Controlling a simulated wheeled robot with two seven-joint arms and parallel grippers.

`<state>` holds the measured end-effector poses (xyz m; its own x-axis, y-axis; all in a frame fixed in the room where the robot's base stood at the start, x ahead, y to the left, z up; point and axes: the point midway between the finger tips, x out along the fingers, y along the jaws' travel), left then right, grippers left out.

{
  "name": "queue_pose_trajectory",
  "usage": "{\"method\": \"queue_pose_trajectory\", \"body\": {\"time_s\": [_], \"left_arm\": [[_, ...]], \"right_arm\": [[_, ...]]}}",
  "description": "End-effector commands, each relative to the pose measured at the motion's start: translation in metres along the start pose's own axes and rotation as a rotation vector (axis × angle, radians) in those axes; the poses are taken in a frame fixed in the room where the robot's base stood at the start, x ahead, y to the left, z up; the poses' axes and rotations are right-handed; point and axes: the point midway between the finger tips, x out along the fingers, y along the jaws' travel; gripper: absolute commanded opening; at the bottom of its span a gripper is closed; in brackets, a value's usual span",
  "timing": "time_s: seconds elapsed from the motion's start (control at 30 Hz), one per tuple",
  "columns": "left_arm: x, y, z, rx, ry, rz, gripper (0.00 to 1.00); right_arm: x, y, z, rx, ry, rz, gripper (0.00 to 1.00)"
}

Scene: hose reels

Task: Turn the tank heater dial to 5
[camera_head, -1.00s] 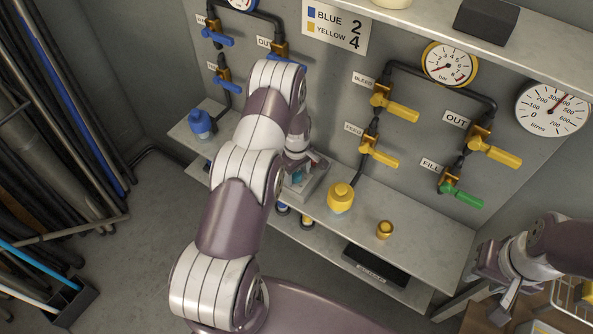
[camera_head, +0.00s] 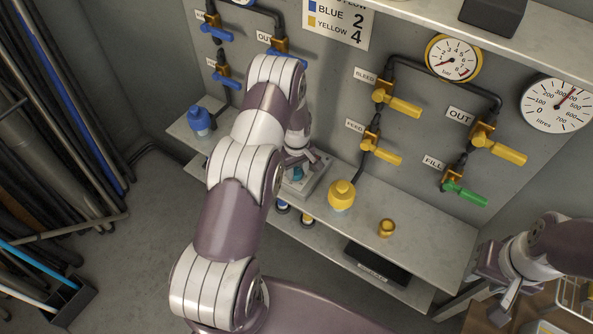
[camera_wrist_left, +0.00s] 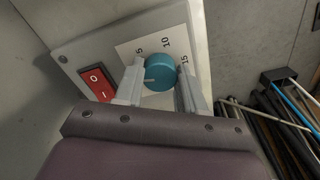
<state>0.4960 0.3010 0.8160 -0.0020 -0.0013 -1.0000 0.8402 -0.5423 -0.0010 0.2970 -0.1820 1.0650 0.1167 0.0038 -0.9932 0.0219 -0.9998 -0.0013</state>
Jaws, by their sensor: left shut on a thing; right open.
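The tank heater dial (camera_wrist_left: 160,72) is a round teal knob on a white scale plate of a grey box, marked 5, 10 and 15. Its white pointer line points left and slightly down in the picture, below the 5 mark. My left gripper (camera_wrist_left: 160,85) is shut on the dial, one finger on each side. In the head view the dial (camera_head: 297,174) shows as a small teal patch beneath my left gripper (camera_head: 303,163), partly hidden by my arm. My right gripper (camera_head: 503,298) is open and empty at the lower right.
A red rocker switch (camera_wrist_left: 96,80) sits left of the dial on the heater box. Valves with yellow handles (camera_head: 402,106) are on the wall behind.

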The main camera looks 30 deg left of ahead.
Motion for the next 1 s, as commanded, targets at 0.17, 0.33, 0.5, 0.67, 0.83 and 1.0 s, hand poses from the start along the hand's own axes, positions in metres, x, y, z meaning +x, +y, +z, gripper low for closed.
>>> {"method": "queue_pose_trajectory", "body": {"time_s": [0.17, 0.33, 0.5, 0.67, 0.83, 1.0], "left_arm": [[0.001, 0.000, -0.001, 0.162, 0.002, 0.002, 0.09], [0.001, 0.000, -0.001, 0.324, 0.002, 0.002, 0.09], [0.000, 0.000, -0.001, 0.475, 0.003, 0.002, 0.09], [0.000, -0.001, -0.001, 0.598, 0.003, 0.002, 0.09], [-0.001, -0.001, -0.002, 0.699, 0.003, 0.001, 0.09], [-0.001, -0.001, -0.002, 0.766, 0.002, 0.001, 0.09]], "right_arm": [[0.012, 0.000, 0.002, 0.000, 0.000, 0.000, 0.43], [0.020, 0.000, 0.002, 0.000, 0.000, 0.000, 0.43], [0.026, 0.000, 0.003, 0.000, 0.000, 0.000, 0.43], [0.031, 0.000, 0.004, 0.000, 0.000, 0.000, 0.43], [0.034, 0.000, 0.004, 0.000, 0.000, 0.000, 0.43], [0.036, 0.000, 0.004, 0.000, 0.000, 0.000, 0.43]]}}
